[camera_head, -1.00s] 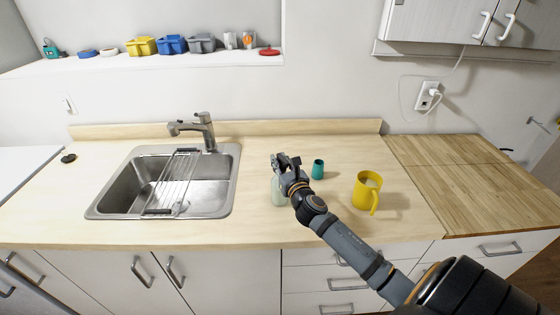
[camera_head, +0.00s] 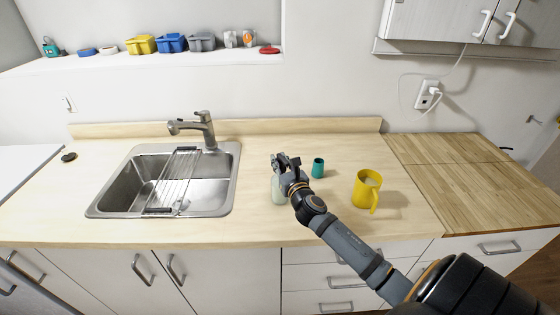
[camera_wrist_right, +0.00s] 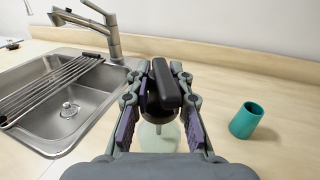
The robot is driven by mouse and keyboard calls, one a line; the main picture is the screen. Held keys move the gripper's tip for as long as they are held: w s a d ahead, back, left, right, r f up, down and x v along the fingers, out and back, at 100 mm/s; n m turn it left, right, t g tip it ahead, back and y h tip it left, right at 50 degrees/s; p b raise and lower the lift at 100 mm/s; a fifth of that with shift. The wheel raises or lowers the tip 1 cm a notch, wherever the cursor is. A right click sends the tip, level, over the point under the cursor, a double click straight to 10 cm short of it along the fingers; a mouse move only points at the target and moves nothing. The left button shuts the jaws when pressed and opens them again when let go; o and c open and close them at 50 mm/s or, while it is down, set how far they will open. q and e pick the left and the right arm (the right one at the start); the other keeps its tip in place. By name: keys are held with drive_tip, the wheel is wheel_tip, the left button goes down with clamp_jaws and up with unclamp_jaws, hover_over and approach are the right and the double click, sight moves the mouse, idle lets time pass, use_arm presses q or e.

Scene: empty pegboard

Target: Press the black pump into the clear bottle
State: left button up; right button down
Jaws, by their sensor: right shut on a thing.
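The clear bottle (camera_head: 278,190) stands upright on the counter, right of the sink, partly hidden by my right gripper in the head view. It also shows below the fingers in the right wrist view (camera_wrist_right: 156,136). The black pump (camera_wrist_right: 164,88) is between the finger pads of my right gripper (camera_wrist_right: 158,112), over the bottle's top. My right gripper also shows in the head view (camera_head: 286,164), shut on the pump. I cannot tell how deep the pump sits in the bottle neck. My left gripper is out of view.
A teal cup (camera_head: 318,168) stands just right of the gripper, and a yellow mug (camera_head: 367,190) farther right. The steel sink (camera_head: 228,190) with a rack (camera_head: 178,178) and faucet (camera_head: 206,130) is to the left. The counter front is clear.

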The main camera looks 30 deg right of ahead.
drive_tip(key=c, duration=1.1)
unclamp_jaws()
drive_tip(key=shift+s, duration=0.3)
drive_tip(key=v, duration=1.1)
drive_tip(key=shift+s+a, duration=0.1)
drive_tip(key=shift+s, duration=0.15)
